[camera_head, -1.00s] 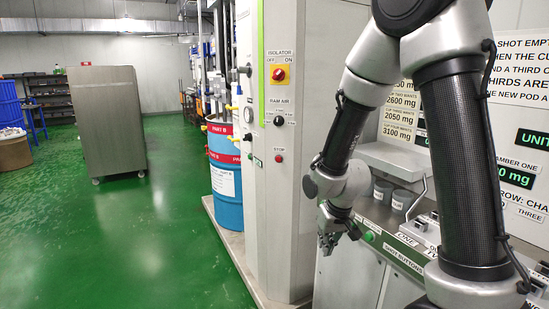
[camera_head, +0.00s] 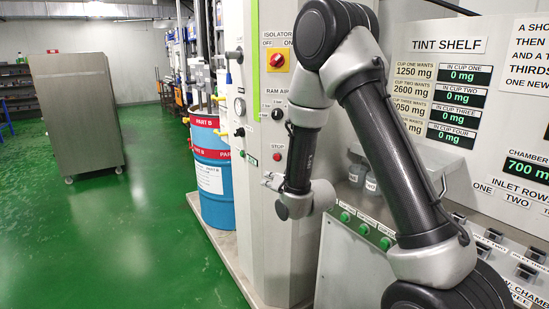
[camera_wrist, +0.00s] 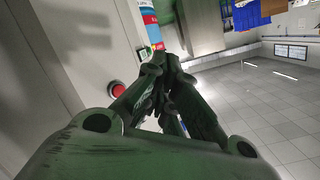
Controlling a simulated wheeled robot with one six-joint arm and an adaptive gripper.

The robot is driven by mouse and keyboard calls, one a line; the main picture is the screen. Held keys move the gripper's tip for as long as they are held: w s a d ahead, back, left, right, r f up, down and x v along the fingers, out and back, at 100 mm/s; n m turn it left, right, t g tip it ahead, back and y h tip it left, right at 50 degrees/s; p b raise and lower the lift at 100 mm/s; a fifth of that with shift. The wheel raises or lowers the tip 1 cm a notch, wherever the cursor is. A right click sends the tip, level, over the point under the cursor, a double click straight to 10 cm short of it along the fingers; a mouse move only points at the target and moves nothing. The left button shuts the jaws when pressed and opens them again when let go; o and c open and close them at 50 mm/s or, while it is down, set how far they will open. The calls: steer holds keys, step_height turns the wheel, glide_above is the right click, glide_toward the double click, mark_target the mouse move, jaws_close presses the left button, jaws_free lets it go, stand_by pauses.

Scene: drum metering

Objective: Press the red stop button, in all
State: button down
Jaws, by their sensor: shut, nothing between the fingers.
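The red stop button (camera_head: 277,157) is on the grey cabinet front, just under the STOP label. It also shows in the wrist view (camera_wrist: 117,89), left of the fingers, on the pale panel. In the wrist view my fingers (camera_wrist: 158,62) are together and empty. Their tips point past the button along the panel, and I see no contact with it.
Above the button are a black RAM AIR knob (camera_head: 277,114) and a red and yellow isolator switch (camera_head: 277,60). A blue drum (camera_head: 216,185) stands to the left. Green buttons (camera_head: 363,229) line the tint shelf at the right.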

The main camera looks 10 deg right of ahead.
mark_target(277, 157)
steer(key=shift+w+r+m+t, duration=0.1)
steer(key=shift+r+m+t, duration=0.25)
steer(key=shift+r, duration=0.4)
steer(key=shift+w+d, duration=0.65)
steer(key=shift+w, duration=0.65)
steer(key=shift+w+d, duration=0.65)
steer(key=shift+w, duration=0.65)
steer(key=shift+w+d, duration=0.65)
steer(key=shift+w, duration=0.65)
steer(key=shift+w+d, duration=0.1)
steer(key=shift+w, duration=0.05)
steer(key=shift+w+d, duration=0.1)
steer(key=shift+w, duration=0.15)
steer(key=shift+w+d, duration=0.2)
steer(key=shift+w, duration=0.15)
steer(key=shift+s+a, duration=0.4)
steer(key=shift+s, duration=0.35)
